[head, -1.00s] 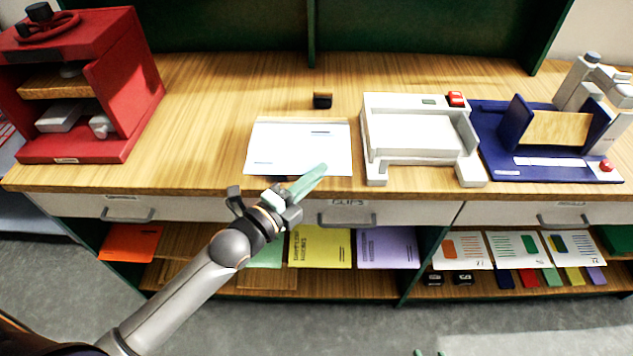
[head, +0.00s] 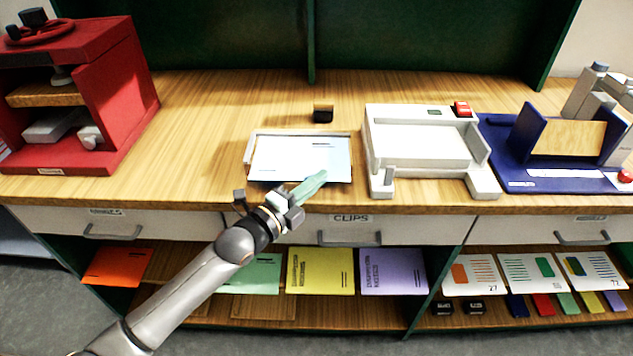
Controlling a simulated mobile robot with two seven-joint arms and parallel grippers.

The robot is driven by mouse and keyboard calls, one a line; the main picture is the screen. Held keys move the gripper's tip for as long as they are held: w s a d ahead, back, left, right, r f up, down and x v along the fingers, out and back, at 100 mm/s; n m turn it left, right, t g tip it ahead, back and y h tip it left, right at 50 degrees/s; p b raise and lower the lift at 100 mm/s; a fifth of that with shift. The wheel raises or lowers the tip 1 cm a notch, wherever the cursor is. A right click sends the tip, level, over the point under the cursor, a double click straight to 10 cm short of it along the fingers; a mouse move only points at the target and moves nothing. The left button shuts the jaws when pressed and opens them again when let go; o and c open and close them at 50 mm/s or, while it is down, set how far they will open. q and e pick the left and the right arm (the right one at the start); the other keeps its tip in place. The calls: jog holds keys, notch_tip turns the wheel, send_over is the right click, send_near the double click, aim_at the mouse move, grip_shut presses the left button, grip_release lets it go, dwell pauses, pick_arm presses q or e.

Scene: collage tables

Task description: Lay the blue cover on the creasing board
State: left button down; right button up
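The blue cover (head: 285,157), a pale sheet with small dark print, lies flat over the creasing board. The creasing board (head: 300,132) is mostly hidden beneath it; its pale back and left rim show. I cannot tell whether the cover rests fully on the board. My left gripper (head: 318,179) has pale green fingers at the cover's front edge, right of its middle. The fingers look closed together on that edge; the lower finger is hidden. My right gripper is not in view.
A small dark block (head: 323,115) stands behind the board. A white tray machine (head: 376,150) stands close on the right, with a blue device (head: 510,165) beyond. A red press (head: 120,100) stands at the left. Bare wooden worktop (head: 200,130) lies between press and board. Coloured covers lie on the shelf below.

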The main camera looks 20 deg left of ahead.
pick_arm(q)
jog(key=c, duration=1)
grip_release()
jog(key=v, duration=1.2)
jog(key=shift+s, duration=0.35)
jog(key=s+d+f+n+g+y+p, duration=0.2)
jog(key=s+f+n+g, duration=0.1)
jog(key=s+f+n, duration=0.4)
jog(key=s+d+f+n+g+y+p, duration=0.2)
jog(key=s+f+n, duration=0.6)
jog(key=f+n, duration=0.5)
jog(key=shift+s+f+n+g+y+p, duration=0.2)
jog(key=shift+f+n+g+y+p, duration=0.3)
jog(key=shift+g, duration=0.6)
